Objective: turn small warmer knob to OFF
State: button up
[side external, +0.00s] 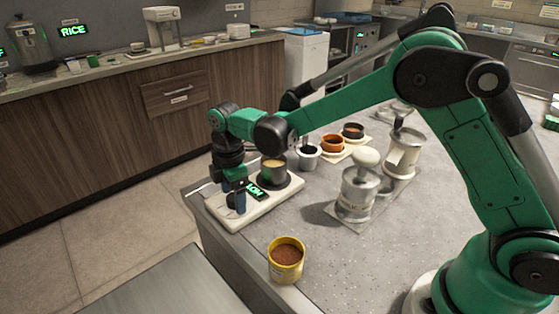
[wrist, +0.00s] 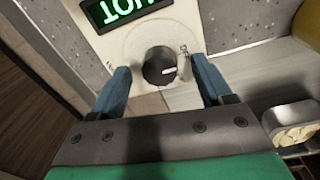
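The small warmer (side external: 285,193) is a flat white unit near the counter's left edge, with a dark pot (side external: 274,178) of yellowish contents on it. Its green-lit display (side external: 256,190) seems to read LOW; it appears upside down and cut off in the wrist view (wrist: 125,8). The warmer knob (wrist: 157,68) is dark and round with a small white mark, set in a pale ring. My gripper (wrist: 160,66) is open, one blue finger on each side of the knob; I cannot tell if they touch it. In the side view my gripper (side external: 236,198) points down over the warmer's front end and largely hides the knob.
A yellow cup (side external: 286,262) of brown contents stands near the counter's front edge. Metal dispensers (side external: 356,192) stand right of the warmer, and small sauce pots (side external: 332,144) behind it. The speckled counter (side external: 330,265) is clear at front right.

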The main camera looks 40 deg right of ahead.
jog(key=shift+s+r, duration=0.1)
jog(key=shift+r, duration=2.7)
jog(key=shift+r, duration=0.1)
jog(key=s+d+r+m+t, duration=0.2)
jog(key=s+d+m+t, duration=0.1)
jog(key=s+m, duration=0.4)
jog(key=s+d+r+m+t, duration=0.3)
jog(key=s+d+m, duration=0.2)
jog(key=s+m, duration=0.2)
jog(key=shift+d+m+t, duration=0.3)
jog(key=shift+m, duration=0.7)
